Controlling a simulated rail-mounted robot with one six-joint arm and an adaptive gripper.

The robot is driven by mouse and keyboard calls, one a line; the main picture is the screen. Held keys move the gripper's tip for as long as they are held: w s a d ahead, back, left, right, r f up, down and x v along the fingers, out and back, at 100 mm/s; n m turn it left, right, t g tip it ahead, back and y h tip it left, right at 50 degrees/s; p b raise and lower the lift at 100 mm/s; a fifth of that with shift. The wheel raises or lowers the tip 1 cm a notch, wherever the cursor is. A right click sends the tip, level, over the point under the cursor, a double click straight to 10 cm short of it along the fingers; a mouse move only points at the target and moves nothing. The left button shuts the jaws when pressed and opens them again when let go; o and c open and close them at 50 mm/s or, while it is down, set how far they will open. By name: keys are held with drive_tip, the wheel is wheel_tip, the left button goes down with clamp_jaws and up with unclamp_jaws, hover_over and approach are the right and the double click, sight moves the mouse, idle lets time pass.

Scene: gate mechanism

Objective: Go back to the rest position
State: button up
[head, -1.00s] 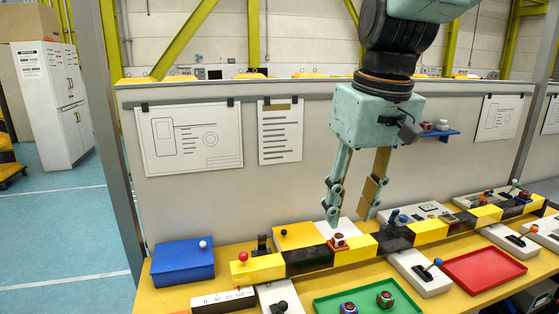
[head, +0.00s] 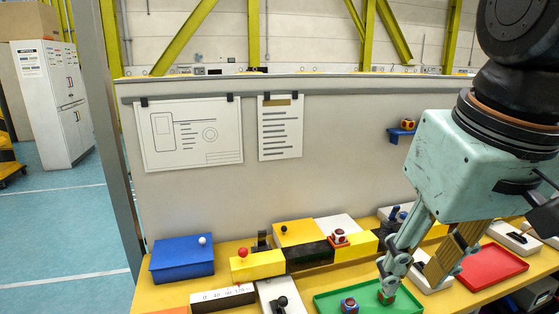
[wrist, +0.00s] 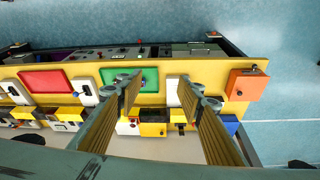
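My gripper (head: 408,284) hangs at the right of the head view, pointing down over the front of the bench near the green tray (head: 322,305). Its two fingers are apart with nothing held between them. In the wrist view my gripper (wrist: 160,88) also shows spread fingers, with the bench some way below. One finger overlaps the right part of the green tray in the head view and partly hides a cube there. Another red and blue cube (head: 349,306) sits in the tray.
A yellow and black barrier (head: 309,256) runs along the bench. A blue box (head: 182,262) stands at the left and a red tray (head: 492,267) at the right. A wall panel (head: 330,170) stands behind, with a small blue shelf (head: 399,135).

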drive_tip(key=s+d+f+m, duration=0.1)
drive_tip(key=s+f, duration=0.3)
drive_tip(key=s, duration=0.4)
drive_tip(key=shift+d+t+b, duration=0.4)
drive_tip(key=shift+b, duration=0.05)
drive_tip(key=shift+r, duration=0.1)
drive_tip(key=shift+c, duration=0.4)
idle(0.3)
